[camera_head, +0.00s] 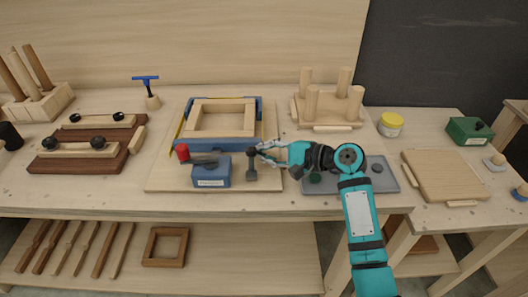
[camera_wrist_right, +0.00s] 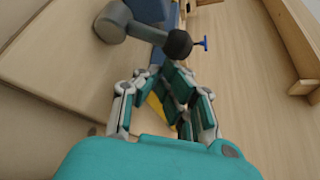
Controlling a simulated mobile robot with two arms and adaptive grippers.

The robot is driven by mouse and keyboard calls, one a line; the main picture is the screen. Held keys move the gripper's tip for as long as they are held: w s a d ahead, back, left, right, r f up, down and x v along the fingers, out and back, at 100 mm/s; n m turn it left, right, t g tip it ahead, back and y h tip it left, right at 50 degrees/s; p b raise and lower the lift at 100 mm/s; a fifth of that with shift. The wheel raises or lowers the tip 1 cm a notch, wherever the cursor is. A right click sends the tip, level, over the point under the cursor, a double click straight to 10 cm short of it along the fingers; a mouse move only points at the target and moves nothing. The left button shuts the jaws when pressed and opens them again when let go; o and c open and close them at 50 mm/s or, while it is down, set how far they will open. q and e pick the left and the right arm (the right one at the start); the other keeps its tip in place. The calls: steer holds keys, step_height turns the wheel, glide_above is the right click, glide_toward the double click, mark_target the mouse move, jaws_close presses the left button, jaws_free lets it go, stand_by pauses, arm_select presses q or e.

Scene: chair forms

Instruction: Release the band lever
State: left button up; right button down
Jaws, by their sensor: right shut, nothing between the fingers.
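A dark grey lever (camera_head: 251,167) with a round dark knob stands on the wooden board, just right of a small blue box with a white label (camera_head: 211,173). The wrist view shows its grey hub (camera_wrist_right: 114,21) and its dark ball knob (camera_wrist_right: 179,43), which sits just beyond my fingertips. My right gripper (camera_head: 264,152) is shut and empty beside the knob; whether it touches the knob cannot be told. It also shows in the wrist view (camera_wrist_right: 178,85). A blue-cornered frame (camera_head: 184,143) with wooden bars lies behind the lever. My left gripper is not in view.
A red knob (camera_head: 182,152) and a dark handle (camera_head: 201,160) are at the blue box. A pegged wooden form (camera_head: 327,110) stands behind right, a yellow-lidded jar (camera_head: 390,124) further right. A grey tray (camera_head: 383,182) lies under my right arm. Clamped boards (camera_head: 75,150) lie left.

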mark_target(256, 151)
steer(key=shift+s+r, duration=0.1)
steer(key=n+t+b, duration=0.1)
steer(key=s+r+n+y+b, duration=0.1)
steer(key=n, duration=0.1)
steer(key=shift+s+t, duration=0.15)
steer(key=shift+t, duration=0.25)
steer(key=shift+s+r+b, duration=0.35)
steer(key=shift+r+b, duration=0.05)
steer(key=shift+s+r+n+y, duration=0.25)
steer(key=shift+s+n+y, duration=0.3)
steer(key=shift+n, duration=0.25)
steer(key=shift+s+r, duration=0.1)
steer(key=shift+s, duration=0.1)
